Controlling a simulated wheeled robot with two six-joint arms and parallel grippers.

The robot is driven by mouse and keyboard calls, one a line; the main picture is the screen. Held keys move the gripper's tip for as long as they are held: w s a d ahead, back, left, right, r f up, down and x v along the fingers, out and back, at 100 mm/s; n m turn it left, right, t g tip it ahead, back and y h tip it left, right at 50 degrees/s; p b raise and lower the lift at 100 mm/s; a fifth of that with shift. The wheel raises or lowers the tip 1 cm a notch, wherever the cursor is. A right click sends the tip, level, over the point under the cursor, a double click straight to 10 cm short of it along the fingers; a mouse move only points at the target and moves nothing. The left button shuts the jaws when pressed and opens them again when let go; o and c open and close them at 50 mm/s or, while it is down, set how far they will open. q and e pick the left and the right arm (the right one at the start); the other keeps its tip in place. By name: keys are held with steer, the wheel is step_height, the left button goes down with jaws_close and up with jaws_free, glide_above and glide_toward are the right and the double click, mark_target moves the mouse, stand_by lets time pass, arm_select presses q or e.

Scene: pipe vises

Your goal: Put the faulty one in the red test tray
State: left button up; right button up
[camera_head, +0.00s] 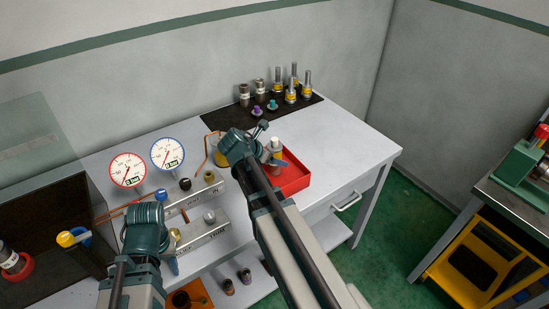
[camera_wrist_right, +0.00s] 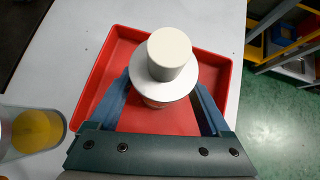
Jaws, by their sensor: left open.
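The red test tray (camera_head: 294,178) sits on the right part of the bench; its rim also shows in the wrist view (camera_wrist_right: 205,51). A white-topped part (camera_wrist_right: 170,55) with a wide white flange stands upright over the tray floor, between the blue fingers of my right gripper (camera_wrist_right: 166,95). The part also shows in the head view (camera_head: 275,144). The flange hides the finger contact and the part's base. My left gripper (camera_head: 144,222) is open at the front left, beside the metal test blocks (camera_head: 203,232), its fingertips partly hidden.
A dark mat (camera_head: 225,119) at the back holds several metal and yellow-banded parts (camera_head: 291,96) and small purple and teal pieces. Two gauges (camera_head: 127,169) (camera_head: 168,154) stand at the left. A yellow-bottomed clear cup (camera_wrist_right: 35,130) is left of the tray. The bench's right end is clear.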

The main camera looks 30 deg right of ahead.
arm_select(q)
steer(key=shift+r, duration=0.1)
arm_select(e)
steer(key=shift+r, duration=0.1)
arm_select(q)
steer(key=shift+r+p, duration=0.3)
steer(key=shift+p, duration=0.1)
arm_select(e)
steer(key=shift+a+r, duration=0.15)
steer(key=shift+r, duration=0.15)
arm_select(q)
step_height(320, 180, up, 8)
steer(key=p, duration=0.8)
arm_select(e)
steer(key=v, duration=1.1)
steer(key=shift+a, duration=0.25)
steer(key=shift+s, duration=0.1)
steer(key=s+a+f+m+g+y, duration=0.1)
steer(key=s+a+f+m+y, duration=0.2)
steer(key=s+a+m, duration=0.4)
steer(key=s+a+f+m+g+y, duration=0.1)
steer(key=s+a+f+m+y, duration=0.2)
steer(key=s+a+m, duration=0.4)
steer(key=shift+s+a+m+g+y, duration=0.55)
steer(key=shift+a+m, duration=1.15)
steer(key=shift+a, duration=2.55)
